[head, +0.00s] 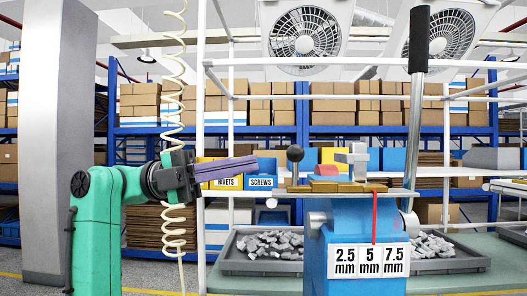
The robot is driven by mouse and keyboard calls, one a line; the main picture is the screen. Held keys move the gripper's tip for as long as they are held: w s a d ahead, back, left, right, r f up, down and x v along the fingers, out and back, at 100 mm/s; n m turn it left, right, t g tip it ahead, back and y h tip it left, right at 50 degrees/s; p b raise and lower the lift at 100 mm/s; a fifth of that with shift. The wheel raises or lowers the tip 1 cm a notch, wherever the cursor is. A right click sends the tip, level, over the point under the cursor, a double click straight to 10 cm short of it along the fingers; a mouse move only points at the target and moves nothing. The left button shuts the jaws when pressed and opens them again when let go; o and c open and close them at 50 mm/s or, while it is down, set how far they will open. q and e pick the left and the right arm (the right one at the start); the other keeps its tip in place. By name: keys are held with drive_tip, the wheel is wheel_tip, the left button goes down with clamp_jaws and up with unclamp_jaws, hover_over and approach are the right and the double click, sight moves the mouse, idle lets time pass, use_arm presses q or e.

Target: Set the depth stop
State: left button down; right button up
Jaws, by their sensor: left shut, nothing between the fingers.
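A blue machine stand (320,262) carries a white scale plate (369,261) reading 2.5, 5 and 7.5 mm. A thin red pointer (375,218) hangs down to the 5 mm mark. A black ball knob (295,153) on a short stem stands at the left of the machine top. A tall lever with a black grip (419,40) rises upright at the right. My left gripper (254,164) is shut and empty, its purple fingers pointing right, to the left of the ball knob and apart from it in the picture. My right gripper is not in view.
Yellow RIVETS (227,183) and blue SCREWS (262,182) bins stand behind the gripper. Dark trays of grey parts (270,245) lie on the bench on both sides of the stand. A coiled cream hose (173,85) hangs near my left arm. White frame posts stand behind.

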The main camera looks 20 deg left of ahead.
sight(292, 161)
use_arm(q)
drive_tip(key=d, duration=0.2)
drive_tip(key=d+r+p, duration=0.1)
drive_tip(key=d, duration=0.1)
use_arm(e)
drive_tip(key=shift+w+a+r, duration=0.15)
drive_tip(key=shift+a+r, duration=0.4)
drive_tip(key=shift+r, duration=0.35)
use_arm(q)
drive_tip(key=d, duration=0.3)
drive_tip(key=shift+w+d, duration=0.35)
drive_tip(key=shift+d, duration=0.05)
drive_tip(key=shift+a, duration=0.1)
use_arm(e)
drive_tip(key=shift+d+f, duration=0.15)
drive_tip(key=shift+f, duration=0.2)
